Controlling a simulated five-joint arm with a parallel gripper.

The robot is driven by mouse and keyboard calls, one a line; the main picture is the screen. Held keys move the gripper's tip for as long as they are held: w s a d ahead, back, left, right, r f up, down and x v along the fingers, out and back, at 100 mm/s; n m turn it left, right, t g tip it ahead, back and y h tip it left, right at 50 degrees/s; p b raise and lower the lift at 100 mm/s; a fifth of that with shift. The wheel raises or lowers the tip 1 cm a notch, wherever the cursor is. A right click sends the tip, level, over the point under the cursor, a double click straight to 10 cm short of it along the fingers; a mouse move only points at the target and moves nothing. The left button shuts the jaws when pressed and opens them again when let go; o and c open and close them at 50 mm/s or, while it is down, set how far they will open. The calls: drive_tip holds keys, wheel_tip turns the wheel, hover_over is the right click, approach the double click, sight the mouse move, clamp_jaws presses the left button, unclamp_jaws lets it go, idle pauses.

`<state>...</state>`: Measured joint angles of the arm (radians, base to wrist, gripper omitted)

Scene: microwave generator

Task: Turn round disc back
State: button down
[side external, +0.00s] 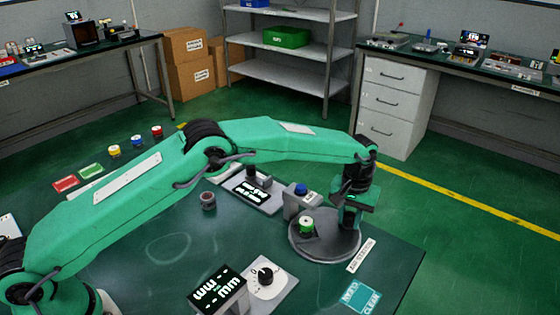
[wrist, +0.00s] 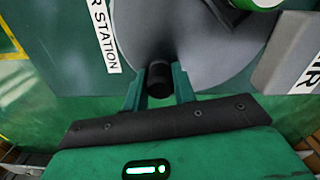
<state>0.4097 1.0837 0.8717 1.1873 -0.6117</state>
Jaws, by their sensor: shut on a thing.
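The round grey disc (side external: 328,250) lies flat near the right edge of the green table. A green cylinder with a pale top (side external: 306,225) stands on its left part. My gripper (side external: 346,226) points down over the disc's right side. In the wrist view the disc (wrist: 205,50) fills the upper middle, and a short black peg (wrist: 159,80) stands near its rim. My gripper (wrist: 158,88) is shut on the peg, one finger on each side. The green cylinder (wrist: 258,3) is cut off at the top. The peg is hidden behind my gripper in the side view.
A grey box with a blue button (side external: 301,200) stands right behind the disc. A dial panel (side external: 268,279) and a display (side external: 217,290) are at the front. A station label (side external: 361,255) and teal card (side external: 360,297) lie to the right.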

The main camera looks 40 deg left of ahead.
drive_tip(key=shift+w+a+r+n, duration=0.1)
drive_tip(key=shift+w+a+n, duration=0.2)
drive_tip(key=shift+n, duration=0.45)
drive_tip(key=shift+w+a+f+n, duration=0.15)
drive_tip(key=shift+a+n, duration=0.25)
drive_tip(key=shift+n, duration=0.3)
drive_tip(key=shift+w+a+r+n, duration=0.2)
drive_tip(key=shift+a+n, duration=0.15)
drive_tip(key=shift+n, duration=0.4)
drive_tip(key=shift+w+a+n, duration=0.1)
drive_tip(key=shift+a+n, duration=0.4)
drive_tip(key=shift+n, duration=0.35)
drive_tip(key=shift+w+a+n, duration=0.1)
drive_tip(key=shift+a+n, duration=0.35)
drive_tip(key=shift+n, duration=0.4)
drive_tip(key=shift+a, duration=0.1)
drive_tip(key=c, duration=1.1)
unclamp_jaws()
drive_tip(key=shift+s, duration=0.1)
drive_tip(key=shift+c, duration=0.2)
wheel_tip(320, 180, up, 8)
